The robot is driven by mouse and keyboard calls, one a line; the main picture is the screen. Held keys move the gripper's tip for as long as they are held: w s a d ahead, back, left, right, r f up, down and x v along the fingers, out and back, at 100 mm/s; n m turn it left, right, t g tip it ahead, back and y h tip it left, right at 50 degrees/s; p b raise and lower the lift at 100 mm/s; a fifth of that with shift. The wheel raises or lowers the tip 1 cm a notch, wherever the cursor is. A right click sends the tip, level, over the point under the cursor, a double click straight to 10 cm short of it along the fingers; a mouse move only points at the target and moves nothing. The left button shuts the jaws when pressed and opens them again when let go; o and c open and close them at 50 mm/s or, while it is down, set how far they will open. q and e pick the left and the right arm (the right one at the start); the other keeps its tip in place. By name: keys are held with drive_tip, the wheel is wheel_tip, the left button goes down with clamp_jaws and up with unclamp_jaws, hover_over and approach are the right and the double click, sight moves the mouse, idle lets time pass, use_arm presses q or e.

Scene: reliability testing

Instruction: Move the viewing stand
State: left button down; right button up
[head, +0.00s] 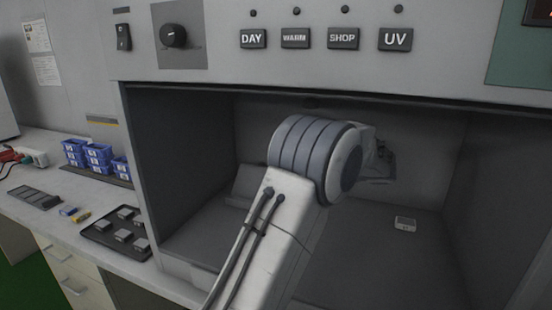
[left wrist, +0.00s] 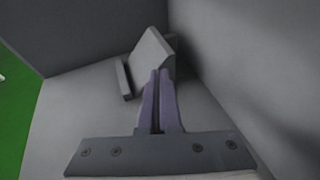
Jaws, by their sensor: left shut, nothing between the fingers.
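The viewing stand, a grey slanted plate with a low front lip, sits on the floor of the viewing booth (head: 190,235). In the head view the stand (head: 246,184) is partly hidden behind my arm. In the left wrist view the stand (left wrist: 151,61) is just ahead of my left gripper (left wrist: 159,73). The gripper's two fingers are shut together and empty. Their tips overlap the stand's right part in the picture; I cannot tell if they touch it. In the head view my arm hides the fingers. My right gripper is in neither view.
Booth walls enclose the stand, with a panel of labelled buttons (head: 318,39) above. A small white device (head: 405,223) lies on the booth floor at right. On the left counter are blue bins (head: 90,155) and a dark tray (head: 100,236) of grey blocks.

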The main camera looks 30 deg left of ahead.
sight(258, 166)
use_arm(q)
drive_tip(key=a, duration=0.4)
drive_tip(key=w+a, duration=0.1)
drive_tip(key=a, duration=0.3)
drive_tip(key=a+b, duration=0.1)
drive_tip(key=a, duration=0.3)
drive_tip(key=shift+w+a, duration=0.1)
drive_tip(key=shift+w, duration=0.25)
drive_tip(key=shift+f+b, duration=0.3)
drive_tip(key=shift+f, duration=0.55)
drive_tip(key=shift+d, duration=0.2)
